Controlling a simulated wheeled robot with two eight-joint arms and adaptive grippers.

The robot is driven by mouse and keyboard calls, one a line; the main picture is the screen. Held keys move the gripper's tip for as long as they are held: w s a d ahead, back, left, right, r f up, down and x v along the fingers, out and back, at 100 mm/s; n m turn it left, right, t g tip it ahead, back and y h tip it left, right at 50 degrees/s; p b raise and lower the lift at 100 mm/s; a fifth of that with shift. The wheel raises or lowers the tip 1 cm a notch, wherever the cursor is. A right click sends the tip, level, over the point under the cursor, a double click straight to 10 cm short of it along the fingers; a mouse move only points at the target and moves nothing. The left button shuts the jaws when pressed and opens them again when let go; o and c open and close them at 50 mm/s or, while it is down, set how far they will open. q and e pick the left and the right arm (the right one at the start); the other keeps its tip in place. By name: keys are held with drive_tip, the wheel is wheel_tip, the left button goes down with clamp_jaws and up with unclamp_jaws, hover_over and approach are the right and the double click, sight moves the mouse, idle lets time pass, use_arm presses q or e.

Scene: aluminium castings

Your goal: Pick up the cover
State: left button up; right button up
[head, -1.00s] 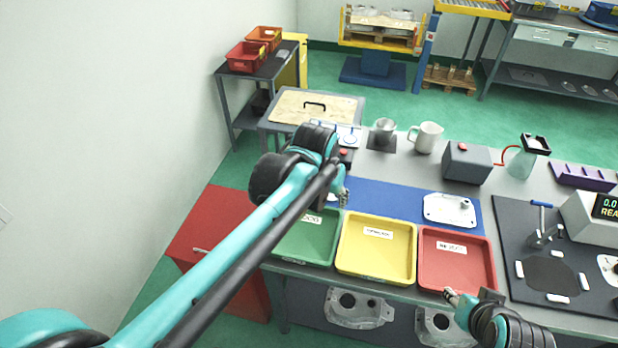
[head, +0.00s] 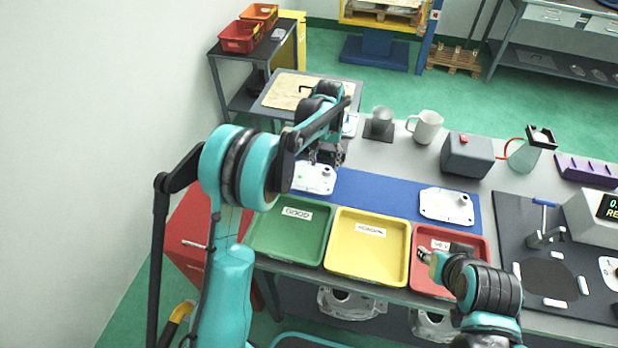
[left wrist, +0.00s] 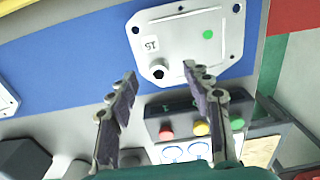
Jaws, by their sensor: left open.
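A pale cast cover (head: 313,179) lies flat on the blue mat (head: 376,196), partly hidden by my left arm. In the left wrist view this cover (left wrist: 187,42) shows a green dot, a small printed label and a dark hole near its lower edge. My left gripper (head: 326,156) is open and empty above the cover; in the left wrist view its fingertips (left wrist: 160,72) are apart at the cover's near edge. A second cover (head: 447,206) lies on the mat farther right. My right gripper (head: 424,255) is over the red tray; its jaws are too small to read.
Green (head: 291,231), yellow (head: 368,247) and red (head: 421,275) trays line the table's front. A box with red, yellow and green buttons (left wrist: 197,122) sits near the left gripper.

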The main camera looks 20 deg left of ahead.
sight(326, 172)
use_arm(q)
drive_tip(key=f, duration=0.1)
drive_tip(key=f+b, duration=0.1)
drive_tip(key=f, duration=0.1)
drive_tip(key=f+b, duration=0.1)
drive_tip(key=f, duration=0.1)
drive_tip(key=shift+w+d+f, duration=0.1)
drive_tip(key=shift+w+d, duration=0.15)
drive_tip(key=shift+d, duration=0.05)
clamp_jaws()
